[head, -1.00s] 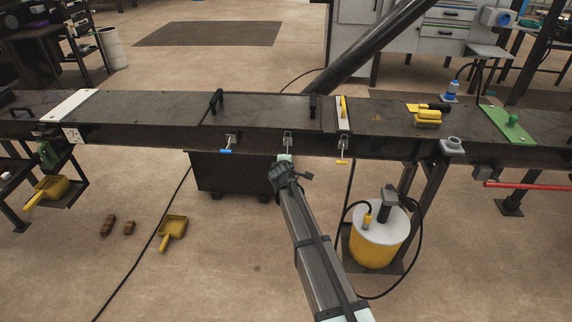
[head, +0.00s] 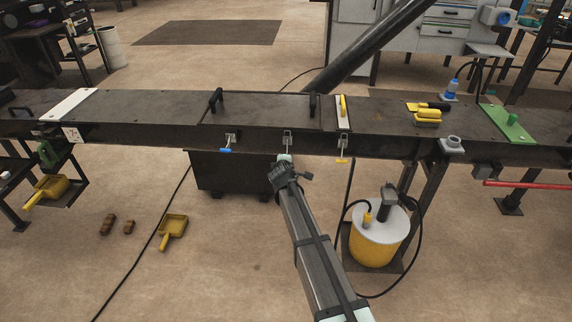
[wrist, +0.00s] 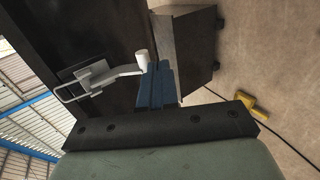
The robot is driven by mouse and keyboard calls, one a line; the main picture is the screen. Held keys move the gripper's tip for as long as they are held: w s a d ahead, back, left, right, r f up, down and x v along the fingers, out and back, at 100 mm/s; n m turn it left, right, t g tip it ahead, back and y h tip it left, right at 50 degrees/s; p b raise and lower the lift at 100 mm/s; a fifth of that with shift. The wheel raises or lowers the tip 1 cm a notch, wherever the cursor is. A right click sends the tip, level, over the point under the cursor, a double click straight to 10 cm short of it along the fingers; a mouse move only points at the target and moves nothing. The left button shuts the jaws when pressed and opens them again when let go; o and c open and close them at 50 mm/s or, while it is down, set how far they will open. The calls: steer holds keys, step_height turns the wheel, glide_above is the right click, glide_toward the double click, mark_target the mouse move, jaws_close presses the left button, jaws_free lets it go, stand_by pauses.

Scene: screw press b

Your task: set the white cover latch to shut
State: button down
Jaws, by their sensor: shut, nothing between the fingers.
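The white cover latch (head: 287,138) is the middle of three latches on the bench's front face, under the dark cover plate (head: 262,107). In the wrist view its metal lever (wrist: 120,73) runs from a bracket with a wire loop (wrist: 72,91) to a white grip (wrist: 142,58). My gripper (wrist: 163,82) is shut and empty, its blue-grey fingers right beside the white grip. I cannot tell whether they touch.
A blue-tipped latch (head: 228,143) is to the left and a yellow-tipped latch (head: 342,150) to the right. A dark cabinet (head: 230,175) stands under the bench. A yellow drum (head: 375,247) with a hose stands right of my arm.

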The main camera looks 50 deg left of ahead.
steer(key=s+d+r, duration=0.2)
steer(key=s+d, duration=0.7)
steer(key=shift+s+d+r, duration=0.25)
steer(key=shift+r, duration=0.15)
